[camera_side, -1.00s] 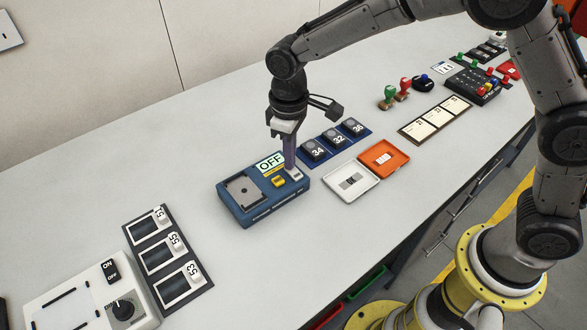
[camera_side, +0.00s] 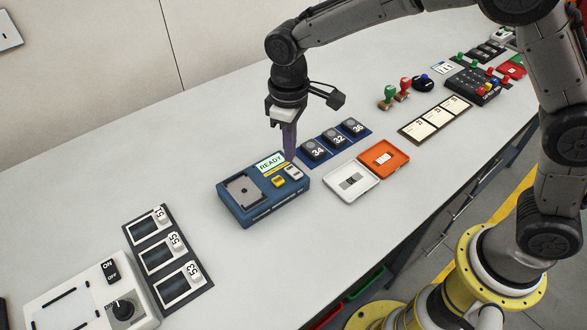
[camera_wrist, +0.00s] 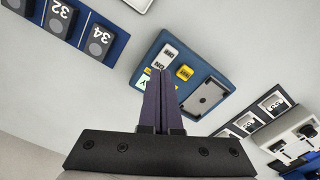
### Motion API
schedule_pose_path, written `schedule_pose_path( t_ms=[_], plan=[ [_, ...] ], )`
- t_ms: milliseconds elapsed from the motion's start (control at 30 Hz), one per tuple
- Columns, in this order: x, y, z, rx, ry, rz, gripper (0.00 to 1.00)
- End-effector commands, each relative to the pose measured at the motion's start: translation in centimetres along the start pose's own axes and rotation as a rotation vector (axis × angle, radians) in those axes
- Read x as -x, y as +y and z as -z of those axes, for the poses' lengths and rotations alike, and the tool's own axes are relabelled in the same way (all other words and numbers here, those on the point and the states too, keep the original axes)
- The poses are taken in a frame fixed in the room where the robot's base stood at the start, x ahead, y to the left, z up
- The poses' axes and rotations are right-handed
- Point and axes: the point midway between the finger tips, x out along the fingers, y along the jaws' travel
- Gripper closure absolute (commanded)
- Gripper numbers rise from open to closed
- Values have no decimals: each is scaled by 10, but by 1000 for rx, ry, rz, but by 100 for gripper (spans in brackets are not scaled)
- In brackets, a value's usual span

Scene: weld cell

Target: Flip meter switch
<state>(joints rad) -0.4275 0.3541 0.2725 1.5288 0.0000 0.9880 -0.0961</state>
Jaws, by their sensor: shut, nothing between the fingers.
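The blue meter (camera_side: 262,196) lies on the table below my gripper, and it also shows in the wrist view (camera_wrist: 206,60). Its display (camera_side: 271,161) reads READY. A white rocker switch (camera_side: 293,172) sits on its right side, beside a yellow button (camera_side: 278,181). In the wrist view the switch (camera_wrist: 165,57) carries the words OFF and ON. My gripper (camera_side: 290,158) is shut and empty, pointing down just behind the switch. In the wrist view its fingers (camera_wrist: 161,74) lie together and cover part of the display. I cannot tell whether the tips touch the meter.
A blue holder with discs 34, 32 and 36 (camera_side: 333,140) lies close right of the meter. An open white and orange case (camera_side: 368,170) lies farther right. A dark tray numbered 51, 55 and 53 (camera_side: 168,258) and a white ON/OFF box (camera_side: 92,300) are at front left.

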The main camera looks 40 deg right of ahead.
Motion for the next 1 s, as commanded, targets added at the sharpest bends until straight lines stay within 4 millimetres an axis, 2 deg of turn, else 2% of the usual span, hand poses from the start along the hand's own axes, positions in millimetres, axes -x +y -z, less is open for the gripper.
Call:
schedule_pose_path(
  t_ms=[500, 867, 933, 1000],
  plan=[
    [37, 0, 1, 0, 4, 0, 100],
    [40, 0, 0, 0, 2, 0, 100],
    [42, 4, 0, -9, 6, -1, 100],
    [55, 12, 0, -27, 35, -4, 100]
  ],
)
